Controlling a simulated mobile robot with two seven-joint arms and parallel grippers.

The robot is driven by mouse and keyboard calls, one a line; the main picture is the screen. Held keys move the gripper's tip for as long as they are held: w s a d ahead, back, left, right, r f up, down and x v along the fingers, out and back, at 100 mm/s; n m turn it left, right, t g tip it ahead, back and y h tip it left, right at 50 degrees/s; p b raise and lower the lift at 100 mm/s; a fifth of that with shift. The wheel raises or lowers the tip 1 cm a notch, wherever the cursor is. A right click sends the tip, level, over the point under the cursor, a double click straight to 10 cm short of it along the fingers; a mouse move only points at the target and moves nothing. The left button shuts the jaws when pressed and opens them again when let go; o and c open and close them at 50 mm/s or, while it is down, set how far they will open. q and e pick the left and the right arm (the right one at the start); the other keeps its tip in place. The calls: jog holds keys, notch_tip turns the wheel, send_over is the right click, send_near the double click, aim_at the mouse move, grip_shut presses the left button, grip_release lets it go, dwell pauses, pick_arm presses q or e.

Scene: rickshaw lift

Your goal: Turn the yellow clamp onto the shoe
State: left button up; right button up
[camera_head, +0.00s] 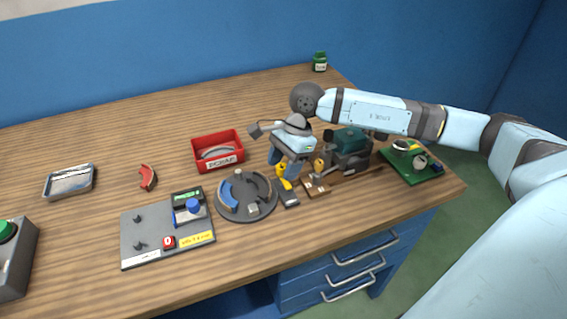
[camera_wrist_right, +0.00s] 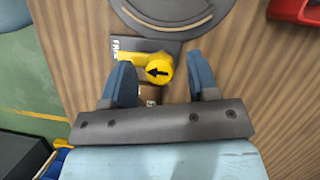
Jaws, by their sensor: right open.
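The yellow clamp (camera_head: 286,184) stands beside the round dark grey fixture (camera_head: 263,209); in the right wrist view the clamp (camera_wrist_right: 157,70) has a round knob with a black arrow pointing left and an arm reaching left. It sits by a dark plate (camera_wrist_right: 121,46) with partly hidden lettering that starts "FR". A blue curved shoe (camera_head: 228,194) lies on the fixture's left side. My right gripper (camera_head: 281,174) is open above the clamp, and in its wrist view the two blue fingers (camera_wrist_right: 160,72) are on either side of the knob, apart from it. My left gripper is not in view.
A red scrap bin (camera_head: 205,161) holds a grey curved piece. A red curved piece (camera_head: 147,178) and a metal tray (camera_head: 69,181) lie left. A grey panel (camera_head: 140,225) with a blue knob is front left. A dark green machine (camera_head: 349,145) and green board (camera_head: 411,168) stand right.

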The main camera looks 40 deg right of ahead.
jog(key=c, duration=0.9)
